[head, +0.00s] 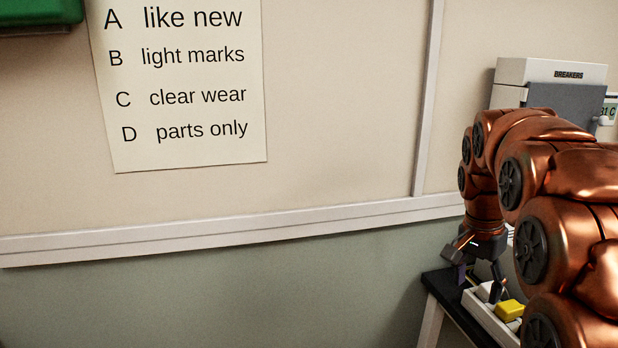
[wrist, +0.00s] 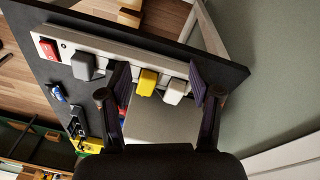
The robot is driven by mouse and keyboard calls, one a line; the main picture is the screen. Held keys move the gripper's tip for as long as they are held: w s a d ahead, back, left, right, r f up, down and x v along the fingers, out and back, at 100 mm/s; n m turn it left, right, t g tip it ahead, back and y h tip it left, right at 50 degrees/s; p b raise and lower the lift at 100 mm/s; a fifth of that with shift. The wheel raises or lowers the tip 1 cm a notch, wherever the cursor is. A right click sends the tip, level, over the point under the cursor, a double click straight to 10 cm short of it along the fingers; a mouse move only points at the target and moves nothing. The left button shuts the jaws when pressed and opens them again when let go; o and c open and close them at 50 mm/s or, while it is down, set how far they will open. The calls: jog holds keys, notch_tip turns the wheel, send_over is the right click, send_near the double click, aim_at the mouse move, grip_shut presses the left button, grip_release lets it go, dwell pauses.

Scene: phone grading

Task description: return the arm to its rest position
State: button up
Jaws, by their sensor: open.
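My copper-coloured arm (head: 560,170) reaches in from the right side of the head view and bends down at its far end. My gripper (head: 478,284) is open, pointing down over a pale power strip (head: 484,316) at the edge of a dark table. In the wrist view my gripper (wrist: 158,84) shows its two fingers apart, with a yellow plug (wrist: 147,82) and a white plug (wrist: 175,91) in view between them. Nothing is held. I cannot tell whether the fingers touch the strip.
The dark table (wrist: 62,88) also bears a grey plug (wrist: 80,66), a red switch (wrist: 48,49) and small items. A breaker box (head: 550,72) hangs on the wall behind my arm. A grading sheet (head: 180,85) is at upper left. The head view's middle is free.

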jog(key=s+a+f+n+g, duration=0.1)
jog(key=s+a+f+n, duration=0.35)
jog(key=s, duration=0.55)
jog(key=s+a+f+n+g+y, duration=0.1)
jog(key=s+a+f+n, duration=0.3)
jog(key=s, duration=0.7)
jog(key=s+a+f+n+g, duration=0.1)
jog(key=s+a+f+n, duration=0.2)
jog(key=s+a+f, duration=0.5)
notch_tip(320, 180, up, 20)
jog(key=d+t+p, duration=0.1)
jog(key=d+p, duration=0.1)
jog(key=p, duration=1.3)
jog(key=shift+s+d+f, duration=0.15)
jog(key=shift+s+d, duration=0.05)
jog(key=shift+s, duration=0.05)
